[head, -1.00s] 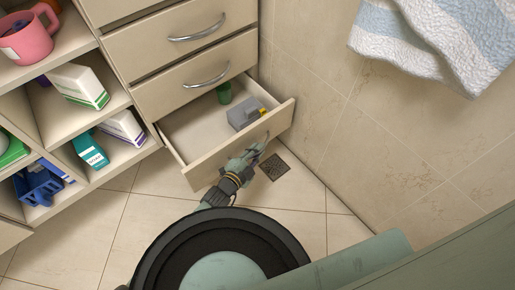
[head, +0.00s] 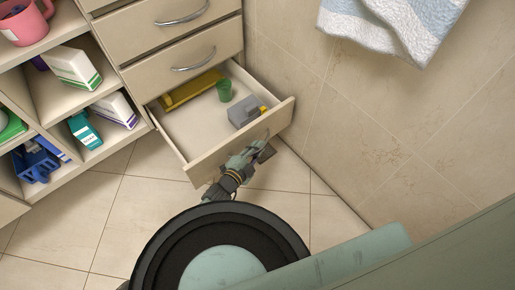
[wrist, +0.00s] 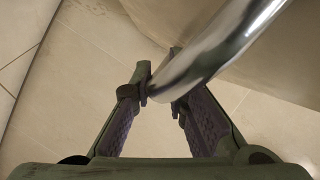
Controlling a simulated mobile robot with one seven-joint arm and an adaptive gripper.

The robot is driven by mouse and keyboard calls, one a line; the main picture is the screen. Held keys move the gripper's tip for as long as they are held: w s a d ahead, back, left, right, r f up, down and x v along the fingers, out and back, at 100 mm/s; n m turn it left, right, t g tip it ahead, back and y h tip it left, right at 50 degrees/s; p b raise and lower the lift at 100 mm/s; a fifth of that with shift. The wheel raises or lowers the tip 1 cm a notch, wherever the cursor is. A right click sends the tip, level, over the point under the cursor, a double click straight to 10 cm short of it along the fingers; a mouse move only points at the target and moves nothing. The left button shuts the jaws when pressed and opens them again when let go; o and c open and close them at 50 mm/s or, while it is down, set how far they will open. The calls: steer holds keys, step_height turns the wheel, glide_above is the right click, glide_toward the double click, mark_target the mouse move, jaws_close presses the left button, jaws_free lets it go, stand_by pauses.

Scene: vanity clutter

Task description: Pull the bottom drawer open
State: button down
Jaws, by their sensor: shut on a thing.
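The bottom drawer (head: 238,143) stands pulled well out of the cabinet in the head view. Inside it lie a yellow item (head: 190,91) at the back, a green cup (head: 224,91) and a grey box (head: 244,113) with a yellow part. My gripper (head: 257,149) is at the drawer's front face. In the wrist view my gripper (wrist: 161,92) is shut on the drawer's shiny metal handle (wrist: 217,47), which passes between the fingertips. In the head view the gripper hides most of this handle.
Two shut drawers with curved handles (head: 193,59) are above. Open shelves (head: 75,176) with boxes and a pink mug (head: 26,22) stand at left. A tiled wall (head: 330,120) with a hanging striped towel (head: 390,25) is close on the right. Floor (head: 110,225) is clear at lower left.

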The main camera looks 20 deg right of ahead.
steer(key=c, duration=1.8)
jaws_free()
steer(key=shift+c, duration=0.2)
steer(key=v, duration=1.2)
